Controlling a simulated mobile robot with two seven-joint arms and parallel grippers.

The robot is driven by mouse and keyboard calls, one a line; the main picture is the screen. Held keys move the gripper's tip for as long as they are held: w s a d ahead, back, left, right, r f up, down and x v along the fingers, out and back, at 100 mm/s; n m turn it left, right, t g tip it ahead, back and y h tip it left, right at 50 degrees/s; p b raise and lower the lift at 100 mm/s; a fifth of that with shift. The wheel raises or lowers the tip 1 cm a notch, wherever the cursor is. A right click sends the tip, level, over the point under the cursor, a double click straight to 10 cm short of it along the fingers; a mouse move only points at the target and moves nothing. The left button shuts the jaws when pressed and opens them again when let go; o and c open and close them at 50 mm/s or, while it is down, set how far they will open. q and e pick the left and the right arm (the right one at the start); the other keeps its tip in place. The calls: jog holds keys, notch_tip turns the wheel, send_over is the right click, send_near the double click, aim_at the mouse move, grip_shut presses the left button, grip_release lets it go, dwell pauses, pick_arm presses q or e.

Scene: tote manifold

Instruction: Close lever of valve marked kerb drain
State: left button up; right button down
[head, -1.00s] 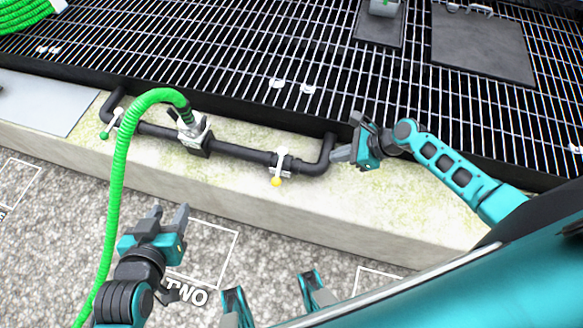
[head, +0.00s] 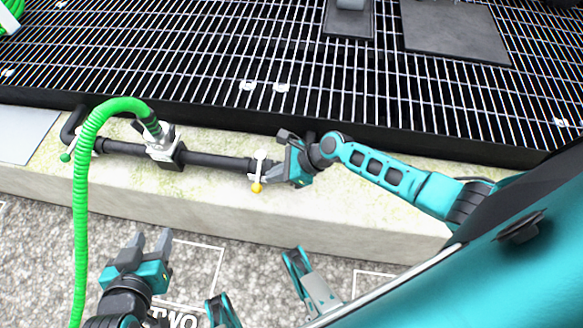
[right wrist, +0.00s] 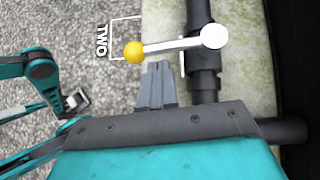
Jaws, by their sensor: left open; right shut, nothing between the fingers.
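The black pipe manifold (head: 214,159) lies along the pale kerb. Its right valve has a white lever (right wrist: 180,44) with a yellow knob (head: 257,188), pointing across the pipe toward the near side. The knob also shows in the right wrist view (right wrist: 135,52). A second valve with a green knob (head: 65,157) is at the left end. I see no readable kerb drain marking. My right gripper (right wrist: 158,68) is shut and empty, its fingertips beside the yellow-knobbed lever; whether they touch is unclear. My left gripper (head: 150,240) is open and empty above the gravel.
A green hose (head: 80,220) rises from the manifold's middle fitting (head: 165,148) and arches down the left side. A metal grating (head: 200,60) lies behind the kerb (head: 340,215). Gravel with white outlines and the word TWO (head: 172,319) is in front.

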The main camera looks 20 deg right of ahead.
jog(key=shift+w+a, duration=0.3)
jog(key=shift+a, duration=0.2)
